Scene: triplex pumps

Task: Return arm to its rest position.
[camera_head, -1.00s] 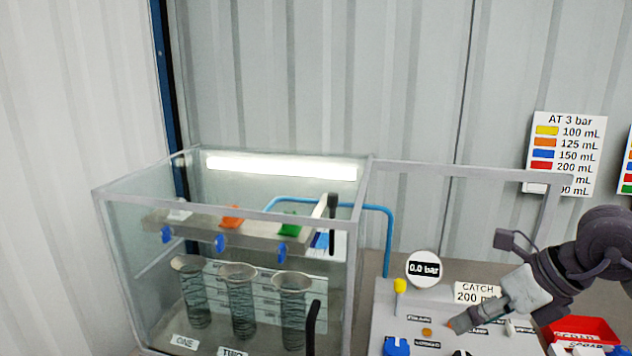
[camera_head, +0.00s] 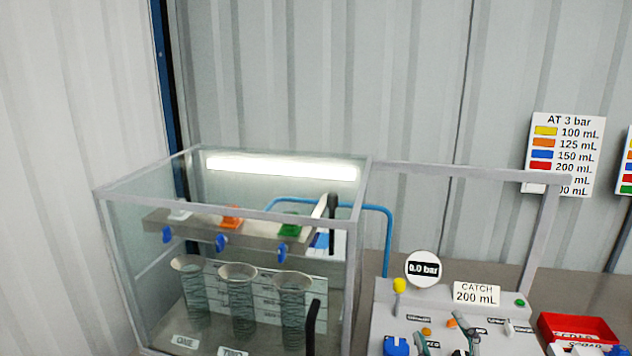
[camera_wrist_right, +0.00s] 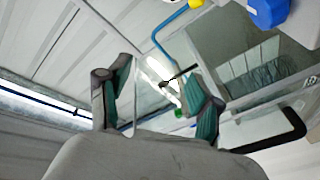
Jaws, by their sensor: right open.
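My right gripper (camera_head: 441,332) shows at the bottom edge of the head view, in front of the control panel (camera_head: 385,310). Only its two grey-green fingers come into the picture; the rest of my right arm is below the frame. In the right wrist view the gripper (camera_wrist_right: 156,88) has its fingers spread wide with nothing between them. My left gripper is in neither view.
A glass tank (camera_head: 120,250) with spray nozzles and several cylinders stands to the left of the panel. The panel carries a gauge (camera_head: 423,268) reading 0.0 bar and a "CATCH 200 mL" sign (camera_head: 477,293). A red bin (camera_head: 578,326) stands at right.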

